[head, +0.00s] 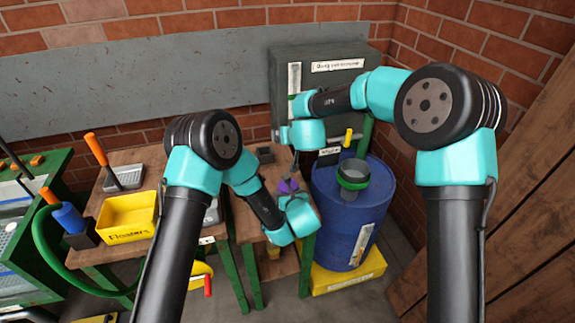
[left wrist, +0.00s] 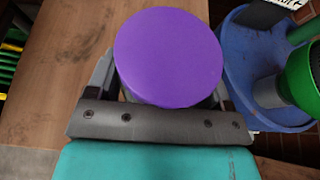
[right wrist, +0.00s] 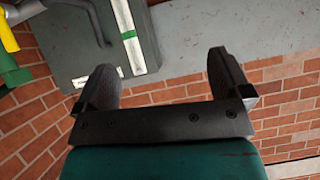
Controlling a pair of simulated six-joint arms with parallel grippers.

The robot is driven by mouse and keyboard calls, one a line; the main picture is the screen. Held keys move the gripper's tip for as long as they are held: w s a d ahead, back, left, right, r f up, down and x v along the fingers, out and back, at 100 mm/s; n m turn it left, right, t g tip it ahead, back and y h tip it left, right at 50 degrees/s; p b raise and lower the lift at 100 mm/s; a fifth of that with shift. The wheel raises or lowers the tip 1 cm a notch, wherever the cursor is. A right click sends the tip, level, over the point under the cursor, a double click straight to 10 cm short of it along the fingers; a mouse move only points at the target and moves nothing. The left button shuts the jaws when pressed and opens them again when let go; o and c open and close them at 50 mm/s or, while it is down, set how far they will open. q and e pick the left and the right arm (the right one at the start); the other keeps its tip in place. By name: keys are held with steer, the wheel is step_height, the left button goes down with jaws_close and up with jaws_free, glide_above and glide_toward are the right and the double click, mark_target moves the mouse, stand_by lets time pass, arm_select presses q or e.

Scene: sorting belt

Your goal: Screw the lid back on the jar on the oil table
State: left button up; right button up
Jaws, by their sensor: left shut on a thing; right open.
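A round purple lid (left wrist: 168,55) fills the middle of the left wrist view. The lid hides most of the jar and the grip, so I cannot tell whether the lid is seated. My right gripper (right wrist: 165,80) is open and empty. In the head view it is above and close to the purple lid.
A blue drum (head: 345,220) with a green-rimmed funnel (head: 353,176) stands just right of the table on a yellow base (head: 350,276). A grey cabinet (head: 330,85) stands behind against the brick wall. A yellow bin (head: 128,214) sits on the table's left part.

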steer(key=s+f+g+h, duration=0.1)
steer(key=s+f+g, duration=0.1)
steer(key=g, duration=0.1)
steer(key=s+f+g+h, duration=0.1)
steer(key=s+f+g, duration=0.1)
steer(key=s+g, duration=0.1)
steer(key=s+f+g+h, duration=0.2)
steer(key=g, duration=0.1)
steer(key=shift+s+d+g, duration=0.1)
steer(key=shift+s+g, duration=0.1)
steer(key=shift+g, duration=0.2)
steer(key=shift+s+a+r+n+g, duration=0.15)
steer(key=shift+s+a+n+g, duration=0.15)
steer(key=shift+s+a+g, duration=0.15)
steer(key=shift+f, duration=4.05)
